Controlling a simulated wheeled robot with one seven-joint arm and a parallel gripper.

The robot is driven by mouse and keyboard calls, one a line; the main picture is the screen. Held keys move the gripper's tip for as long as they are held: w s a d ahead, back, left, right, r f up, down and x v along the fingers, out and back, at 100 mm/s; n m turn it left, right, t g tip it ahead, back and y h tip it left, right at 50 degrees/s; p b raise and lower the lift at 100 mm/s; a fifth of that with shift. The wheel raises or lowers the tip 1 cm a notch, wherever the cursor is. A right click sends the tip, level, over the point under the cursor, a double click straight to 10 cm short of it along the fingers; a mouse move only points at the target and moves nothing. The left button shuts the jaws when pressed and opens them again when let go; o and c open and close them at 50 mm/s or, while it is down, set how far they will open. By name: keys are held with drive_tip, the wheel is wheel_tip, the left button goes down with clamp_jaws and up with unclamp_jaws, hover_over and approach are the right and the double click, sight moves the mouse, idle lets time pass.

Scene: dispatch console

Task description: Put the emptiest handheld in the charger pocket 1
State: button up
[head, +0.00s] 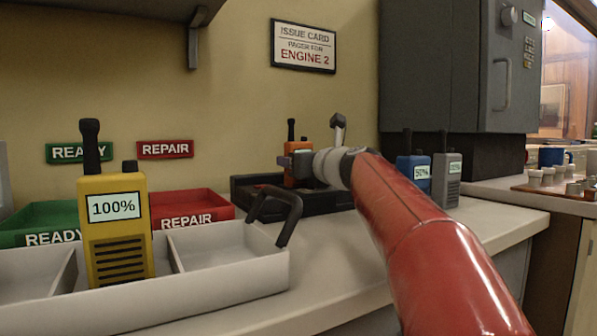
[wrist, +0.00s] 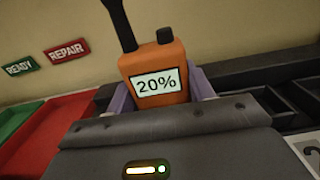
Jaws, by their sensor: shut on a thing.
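The orange handheld (head: 291,149) reads 20% in the wrist view (wrist: 157,72). My gripper (head: 299,166) is shut on it, with purple fingers on both sides of its body. It is roughly upright, at the black charger (head: 243,190) on the counter by the wall. Its lower part is hidden, so I cannot tell whether it sits in a pocket or above one. A yellow handheld (head: 115,232) reading 100% stands in the pale tray. A blue handheld (head: 413,172) reading 50% and a grey one (head: 447,180), its reading too small, stand right of my arm.
The pale divided tray (head: 232,268) with a dark handle is at front left. Green READY (head: 60,213) and red REPAIR (head: 205,196) trays lie behind it. A grey wall cabinet (head: 440,65) hangs over the back right. The counter's front right is clear.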

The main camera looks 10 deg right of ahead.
drive_tip(key=shift+r, duration=0.1)
drive_tip(key=shift+f, duration=0.2)
drive_tip(key=o, duration=1.2)
drive_tip(key=shift+o, duration=0.2)
drive_tip(key=shift+r, duration=0.2)
drive_tip(key=v, duration=1.2)
drive_tip(key=shift+b, duration=0.3)
drive_tip(key=shift+s, duration=0.1)
